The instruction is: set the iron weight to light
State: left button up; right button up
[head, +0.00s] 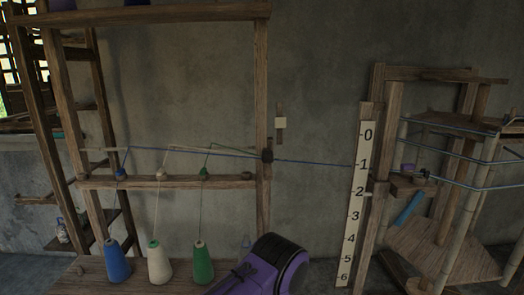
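A small dark block (267,156) sits on the upright post of the wooden rack, where a blue thread passes it. It may be the iron weight, but it is too small to be sure. A short wooden strip with a pale block (281,123) is on the wall just right of the post; no marking on it can be read. Neither of my grippers shows. A purple and black part at the bottom middle looks like one of my arm links, below and apart from the dark block.
Blue (117,262), white (158,263) and green (203,262) thread cones stand on the rack's lower shelf. The blue thread spans the gap between rack and board.

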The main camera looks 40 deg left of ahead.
aim_at(267, 156)
jog(key=u, duration=0.65)
jog(key=i, duration=0.6)
jog(key=u, duration=0.7)
